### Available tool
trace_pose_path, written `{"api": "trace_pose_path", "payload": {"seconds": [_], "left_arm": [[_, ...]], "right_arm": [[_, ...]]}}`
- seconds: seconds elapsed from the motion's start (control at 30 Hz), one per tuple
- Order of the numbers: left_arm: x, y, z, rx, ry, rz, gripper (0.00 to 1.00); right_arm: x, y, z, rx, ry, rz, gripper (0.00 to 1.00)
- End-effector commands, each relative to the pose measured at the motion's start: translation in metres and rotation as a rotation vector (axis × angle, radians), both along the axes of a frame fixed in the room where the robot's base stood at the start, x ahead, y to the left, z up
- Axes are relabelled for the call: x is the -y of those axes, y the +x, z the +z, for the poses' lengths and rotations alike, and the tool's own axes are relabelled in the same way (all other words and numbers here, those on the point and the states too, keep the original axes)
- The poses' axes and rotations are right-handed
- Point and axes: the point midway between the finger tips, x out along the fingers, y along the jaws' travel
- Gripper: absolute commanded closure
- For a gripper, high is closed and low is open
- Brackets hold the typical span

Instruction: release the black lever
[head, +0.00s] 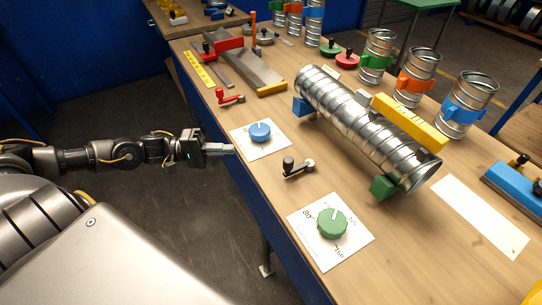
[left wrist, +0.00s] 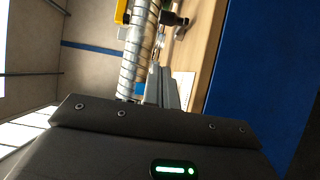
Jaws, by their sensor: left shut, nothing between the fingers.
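The black lever (head: 289,165) is a black upright knob on a short metal arm, mounted on the wooden workbench in front of the spiral duct. A small black knob, probably this lever's, shows near the top of the left wrist view (left wrist: 174,20). My left gripper (head: 222,149) is at the bench's near edge, left of the lever and clearly apart from it. Its fingers are shut and empty, pointing toward the bench; they also show in the left wrist view (left wrist: 160,88). The silver spiral duct (head: 352,118) lies across the bench behind the lever. My right gripper is not in view.
A blue dial (head: 260,131) on a white plate lies near the gripper, and a green dial (head: 331,223) lies nearer the front. A red lever (head: 228,97) stands beyond the blue dial. Bare wood surrounds the black lever. Upright duct pieces (head: 415,76) stand at the back.

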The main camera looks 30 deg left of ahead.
Motion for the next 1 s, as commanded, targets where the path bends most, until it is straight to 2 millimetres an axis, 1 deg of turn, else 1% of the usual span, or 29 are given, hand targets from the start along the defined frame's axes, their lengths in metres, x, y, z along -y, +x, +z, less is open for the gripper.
{"api": "trace_pose_path", "payload": {"seconds": [0.23,0.37,0.47,0.57,0.7,0.83,1.0], "left_arm": [[0.001,0.002,0.000,0.002,0.000,0.003,1.00],[0.010,0.007,0.000,0.005,-0.003,0.004,1.00],[0.022,0.014,0.001,0.006,-0.003,0.002,1.00],[0.039,0.024,0.003,0.008,-0.004,0.003,1.00],[0.065,0.038,0.004,0.009,-0.003,0.002,1.00],[0.087,0.051,0.003,0.006,-0.002,0.003,1.00],[0.110,0.043,0.002,0.001,0.000,0.002,1.00]], "right_arm": [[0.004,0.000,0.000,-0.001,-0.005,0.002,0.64],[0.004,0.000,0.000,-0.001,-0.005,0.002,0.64],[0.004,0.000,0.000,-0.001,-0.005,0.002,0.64],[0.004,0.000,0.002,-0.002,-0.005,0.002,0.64],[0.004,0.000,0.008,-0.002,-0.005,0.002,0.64],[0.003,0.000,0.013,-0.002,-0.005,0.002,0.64],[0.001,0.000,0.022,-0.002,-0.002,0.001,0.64]]}}
